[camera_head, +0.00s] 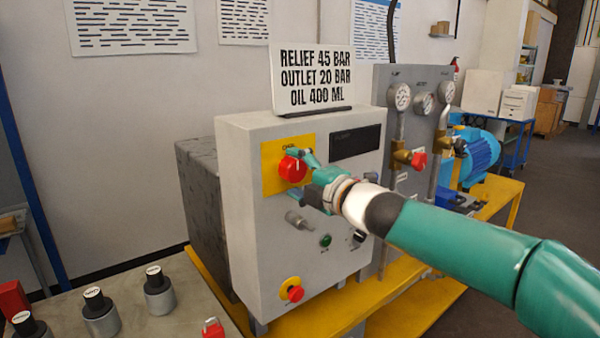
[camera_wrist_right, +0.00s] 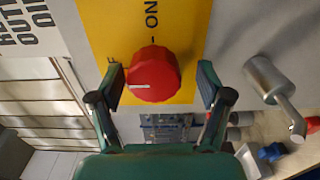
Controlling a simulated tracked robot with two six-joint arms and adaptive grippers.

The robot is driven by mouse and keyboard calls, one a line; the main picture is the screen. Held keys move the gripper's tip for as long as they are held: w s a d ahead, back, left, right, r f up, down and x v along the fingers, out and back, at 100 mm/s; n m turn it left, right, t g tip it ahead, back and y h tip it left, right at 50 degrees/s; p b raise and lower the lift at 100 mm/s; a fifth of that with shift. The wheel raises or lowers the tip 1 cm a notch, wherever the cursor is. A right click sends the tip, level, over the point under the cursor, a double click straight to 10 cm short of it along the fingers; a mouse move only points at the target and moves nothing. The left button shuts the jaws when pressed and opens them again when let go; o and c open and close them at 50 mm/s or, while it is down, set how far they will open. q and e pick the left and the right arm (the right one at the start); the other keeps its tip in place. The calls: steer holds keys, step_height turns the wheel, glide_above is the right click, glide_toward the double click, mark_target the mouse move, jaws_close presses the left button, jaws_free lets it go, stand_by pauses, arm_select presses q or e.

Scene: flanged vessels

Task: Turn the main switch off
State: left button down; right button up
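The main switch is a red round knob (camera_head: 292,168) on a yellow plate (camera_head: 271,184) at the upper left of the grey control box. It also shows in the right wrist view as a red knob (camera_wrist_right: 152,75) with a white line pointing left. The letters "ON" stand on the yellow plate (camera_wrist_right: 119,23) above it there. My right gripper (camera_head: 305,163) is at the knob. In the right wrist view the gripper (camera_wrist_right: 160,78) is open, one finger on each side of the knob, with a gap at each, wider at the right. My left gripper is not in view.
The grey control box (camera_head: 240,240) carries a key-like lever (camera_head: 298,221), a green button (camera_head: 326,241) and a red button on yellow (camera_head: 294,293). A sign (camera_head: 312,80) stands on top. Gauges (camera_head: 401,96) and red-handled valves (camera_head: 419,160) are to the right. Black-capped cylinders (camera_head: 159,291) stand at lower left.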

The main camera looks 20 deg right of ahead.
steer(key=shift+r, duration=0.15)
steer(key=shift+s+d, duration=0.25)
steer(key=shift+s, duration=0.3)
steer(key=v, duration=1)
steer(key=shift+s, duration=0.4)
steer(key=shift+s+d, duration=0.1)
steer(key=shift+d, duration=0.05)
